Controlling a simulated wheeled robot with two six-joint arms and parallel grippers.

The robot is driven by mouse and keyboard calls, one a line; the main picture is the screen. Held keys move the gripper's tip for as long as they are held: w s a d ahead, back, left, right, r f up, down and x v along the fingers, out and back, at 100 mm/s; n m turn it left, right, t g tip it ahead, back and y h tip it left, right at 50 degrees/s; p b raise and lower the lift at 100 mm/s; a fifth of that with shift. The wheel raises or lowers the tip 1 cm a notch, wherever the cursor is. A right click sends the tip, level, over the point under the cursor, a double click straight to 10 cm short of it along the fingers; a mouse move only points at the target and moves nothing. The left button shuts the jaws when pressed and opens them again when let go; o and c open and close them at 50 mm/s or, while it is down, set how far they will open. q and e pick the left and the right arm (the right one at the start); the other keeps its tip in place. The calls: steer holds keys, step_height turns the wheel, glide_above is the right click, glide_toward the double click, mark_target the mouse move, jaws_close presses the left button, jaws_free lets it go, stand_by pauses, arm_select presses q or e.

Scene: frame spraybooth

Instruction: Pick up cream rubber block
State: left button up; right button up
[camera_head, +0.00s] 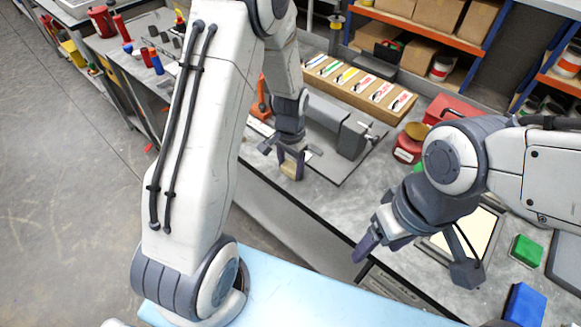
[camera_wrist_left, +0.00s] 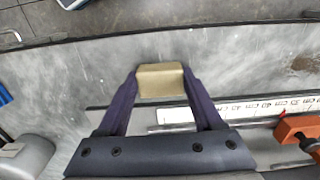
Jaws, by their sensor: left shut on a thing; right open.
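The cream rubber block (camera_wrist_left: 161,81) sits between the two fingertips of my left gripper (camera_wrist_left: 161,85) in the left wrist view, with a finger against each side. In the head view the block (camera_head: 289,170) shows small and pale between the fingers of my left gripper (camera_head: 290,165), over the grey bench. I cannot tell whether it touches the bench top. My right gripper (camera_head: 410,256) is open and empty, over the bench's front edge at the right.
An orange clamp (camera_wrist_left: 297,130) and a ruler (camera_wrist_left: 245,111) lie near my left gripper. A grey vise-like tool (camera_head: 352,139) stands just right of it. Green (camera_head: 526,251) and blue (camera_head: 524,304) blocks lie at right.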

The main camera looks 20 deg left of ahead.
mark_target(291, 167)
arm_select(q)
steer(key=shift+r, duration=0.4)
step_height(291, 167, up, 3)
steer(key=shift+w+f+b, duration=0.1)
steer(key=shift+f+b, duration=0.05)
steer(key=shift+b, duration=0.25)
steer(key=w+a+r+b, duration=0.1)
steer(key=w+a+r, duration=0.1)
steer(key=w, duration=0.3)
steer(key=w+a+r, duration=0.2)
steer(key=w+r, duration=0.3)
steer(key=shift+w+a+b, duration=0.25)
steer(key=shift+a+b, duration=0.1)
steer(key=shift+a, duration=0.05)
